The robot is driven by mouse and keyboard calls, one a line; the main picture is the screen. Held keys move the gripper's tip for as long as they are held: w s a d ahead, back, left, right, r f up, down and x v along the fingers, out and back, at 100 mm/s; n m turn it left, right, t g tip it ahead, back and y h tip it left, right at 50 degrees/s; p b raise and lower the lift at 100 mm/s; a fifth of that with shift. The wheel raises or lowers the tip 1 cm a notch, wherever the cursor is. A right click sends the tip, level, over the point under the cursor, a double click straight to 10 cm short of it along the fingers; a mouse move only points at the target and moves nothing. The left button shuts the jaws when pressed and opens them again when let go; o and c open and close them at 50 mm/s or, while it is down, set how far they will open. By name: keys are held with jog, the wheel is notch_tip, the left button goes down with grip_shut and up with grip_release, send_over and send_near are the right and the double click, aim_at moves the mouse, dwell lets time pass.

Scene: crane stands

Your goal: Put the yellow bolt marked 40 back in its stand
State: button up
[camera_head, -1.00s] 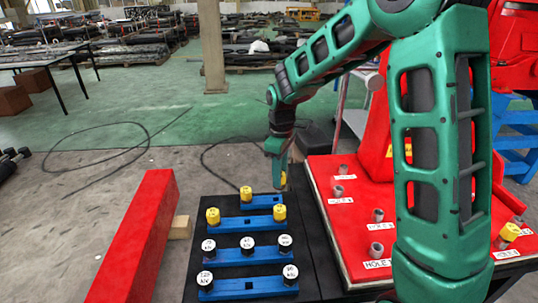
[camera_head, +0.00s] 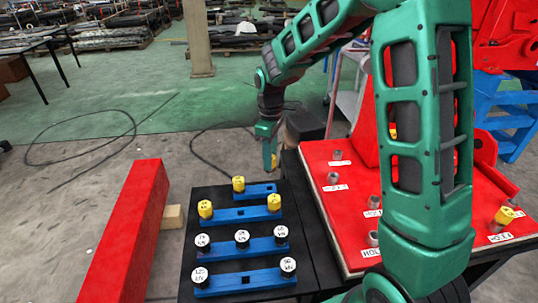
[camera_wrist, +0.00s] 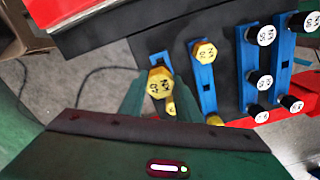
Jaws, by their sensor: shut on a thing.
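My gripper (camera_head: 268,148) is shut on a yellow bolt (camera_head: 273,160) and holds it upright-looking above the far end of the black table. In the wrist view the held bolt (camera_wrist: 160,80) sits between my fingers (camera_wrist: 160,97), its marked head facing the camera; I cannot read the mark surely. The shortest blue stand (camera_head: 261,189) is the farthest one. It bears one yellow bolt (camera_head: 238,183) at its left end, and its right end bears none. In the wrist view this stand (camera_wrist: 156,58) is partly hidden behind the held bolt.
A blue stand with two yellow bolts (camera_head: 205,208) and stands with white-topped bolts (camera_head: 242,237) are nearer. A red beam (camera_head: 128,235) lies left. A red board (camera_head: 345,205) with labelled holders is at right; a yellow bolt (camera_head: 505,214) stands there.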

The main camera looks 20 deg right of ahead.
aim_at(270, 174)
jog(key=shift+f, duration=2.45)
jog(key=shift+s+f, duration=0.1)
jog(key=shift+f, duration=0.1)
jog(key=shift+f, duration=1.4)
jog(key=o, duration=1.2)
jog(key=shift+r, duration=2.45)
